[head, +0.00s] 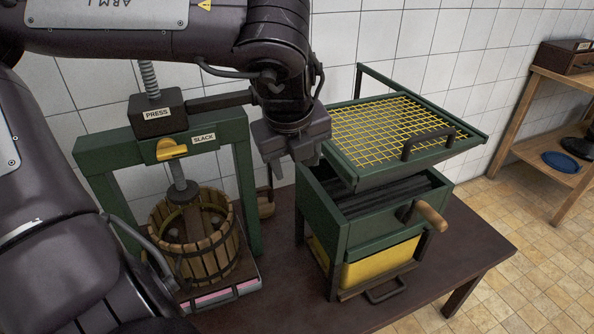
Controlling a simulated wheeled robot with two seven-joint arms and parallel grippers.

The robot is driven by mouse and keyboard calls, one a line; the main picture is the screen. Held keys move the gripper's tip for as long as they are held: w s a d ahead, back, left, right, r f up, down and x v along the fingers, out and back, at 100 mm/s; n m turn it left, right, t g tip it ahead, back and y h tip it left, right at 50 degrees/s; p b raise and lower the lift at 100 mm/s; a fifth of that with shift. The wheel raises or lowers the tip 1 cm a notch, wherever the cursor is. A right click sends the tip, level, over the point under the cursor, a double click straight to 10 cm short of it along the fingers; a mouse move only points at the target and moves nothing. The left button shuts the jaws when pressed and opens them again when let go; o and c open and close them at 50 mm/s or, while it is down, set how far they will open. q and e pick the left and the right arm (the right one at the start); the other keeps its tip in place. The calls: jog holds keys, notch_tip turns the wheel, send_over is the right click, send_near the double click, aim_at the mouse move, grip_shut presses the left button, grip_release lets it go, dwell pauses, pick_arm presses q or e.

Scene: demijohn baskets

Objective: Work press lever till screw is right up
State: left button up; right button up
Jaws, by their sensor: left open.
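The press has a green frame (100,160) with a dark head block (158,115) labelled PRESS. A threaded screw (150,78) rises from the block, and its lower shaft (182,190) reaches down to a slatted wooden basket (230,245). The dark press lever (222,100) extends right from the block, its far end hidden behind my left arm. A yellow catch (172,150) sits on the crossbeam beside a SLACK label. My left gripper (290,152) is open, pointing down, right of the frame near the lever's hidden end; I cannot tell whether it touches the lever. My right gripper is out of view.
A green mill (360,235) with a yellow mesh tray (385,128) and a wooden-handled crank (430,216) stands close right of the gripper. Both machines are on a dark table (470,250). A wooden shelf (535,150) with a blue plate (560,162) is at far right.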

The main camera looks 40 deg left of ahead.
pick_arm(q)
jog(key=shift+v, duration=1.4)
jog(key=shift+r, duration=0.15)
jog(key=r+p, duration=0.3)
jog(key=shift+a+r+p, duration=0.25)
jog(key=shift+r+p, duration=0.1)
jog(key=shift+r, duration=0.05)
jog(key=shift+o, duration=0.2)
jog(key=shift+a+r+p, duration=0.3)
jog(key=shift+r+p, duration=0.75)
jog(key=shift+r, duration=0.05)
jog(key=shift+a+r+p, duration=0.25)
jog(key=shift+r+p, duration=0.8)
jog(key=shift+r, duration=0.1)
jog(key=shift+s+d, duration=0.1)
